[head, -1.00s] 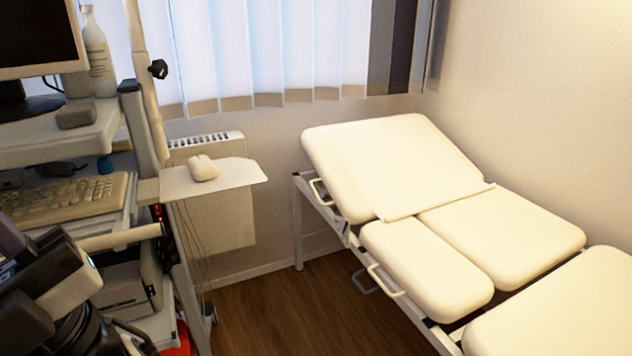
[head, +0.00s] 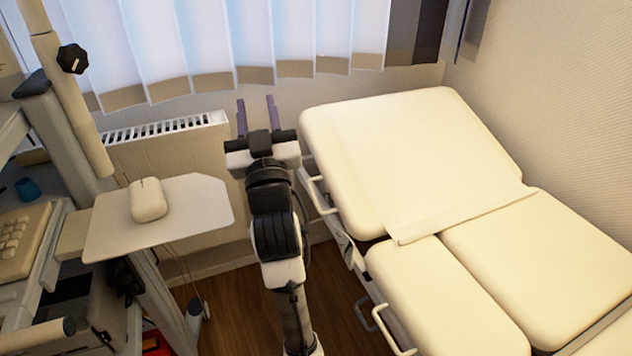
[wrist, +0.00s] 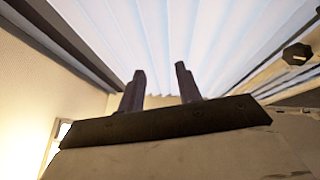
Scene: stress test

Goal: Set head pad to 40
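The head pad (head: 410,150) is the cream, raised end section of the treatment bed, tilted up toward the window wall, with a cover strip across its lower edge. My gripper (head: 257,108) is left of the head pad in the head view, with its two fingers pointing up toward the blinds. The fingers are apart and nothing is between them; this also shows in the wrist view (wrist: 160,85). A white handle (head: 320,192) sits under the left side of the head pad, right of my arm. My gripper appears apart from it.
A white shelf (head: 190,222) with a mouse (head: 147,200) stands left of my arm, on a cart with a keyboard (head: 20,240). A radiator (head: 190,150) and blinds (head: 240,45) are behind. Another handle (head: 375,318) sticks out lower on the bed's side.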

